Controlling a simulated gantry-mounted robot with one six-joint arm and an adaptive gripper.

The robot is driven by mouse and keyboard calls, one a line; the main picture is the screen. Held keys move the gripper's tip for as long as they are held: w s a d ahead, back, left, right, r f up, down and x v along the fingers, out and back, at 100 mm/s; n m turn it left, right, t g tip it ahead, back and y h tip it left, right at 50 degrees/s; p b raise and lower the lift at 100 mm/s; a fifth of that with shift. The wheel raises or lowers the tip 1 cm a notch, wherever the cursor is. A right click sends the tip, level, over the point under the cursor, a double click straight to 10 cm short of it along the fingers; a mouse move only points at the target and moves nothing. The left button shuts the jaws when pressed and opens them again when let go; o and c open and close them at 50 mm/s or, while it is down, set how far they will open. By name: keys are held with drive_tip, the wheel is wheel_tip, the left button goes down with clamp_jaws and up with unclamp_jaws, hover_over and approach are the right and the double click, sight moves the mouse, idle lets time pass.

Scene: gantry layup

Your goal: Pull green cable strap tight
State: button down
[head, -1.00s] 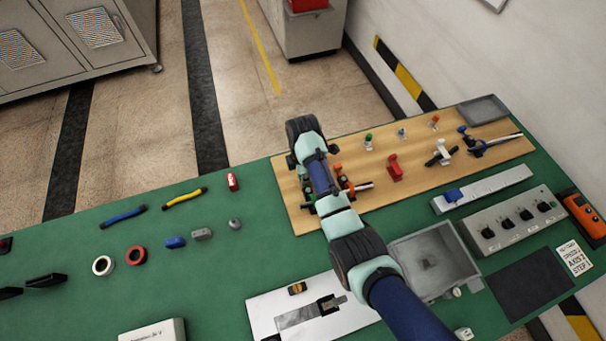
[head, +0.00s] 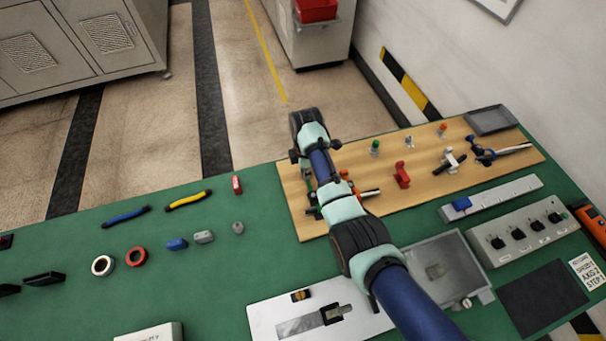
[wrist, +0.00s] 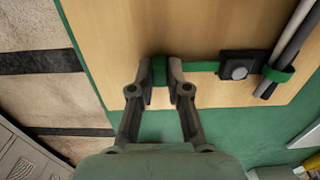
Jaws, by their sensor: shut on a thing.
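The green cable strap (wrist: 204,66) shows in the wrist view as a narrow band running right from my gripper. It passes to a black mount (wrist: 257,60) with a grey round button and loops around the grey cable bundle (wrist: 290,50). My gripper (wrist: 160,72) is shut on the strap's free end, a green tab between the two fingertips, over the wooden board (wrist: 125,35). The strap's stretch between fingers and mount looks straight. How closely the loop hugs the bundle I cannot tell. In the head view my arm hides most of the strap and the fingertips.
An orange strap and dark cable ends (head: 368,192) lie right of my wrist in the head view. A red clip (head: 401,175) and a white clamp (head: 450,160) stand farther right on the board. A grey tray (head: 450,265) is in front.

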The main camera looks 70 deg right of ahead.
drive_tip(key=c, duration=1.4)
unclamp_jaws()
wheel_tip(320, 180, up, 8)
drive_tip(key=shift+f, duration=0.2)
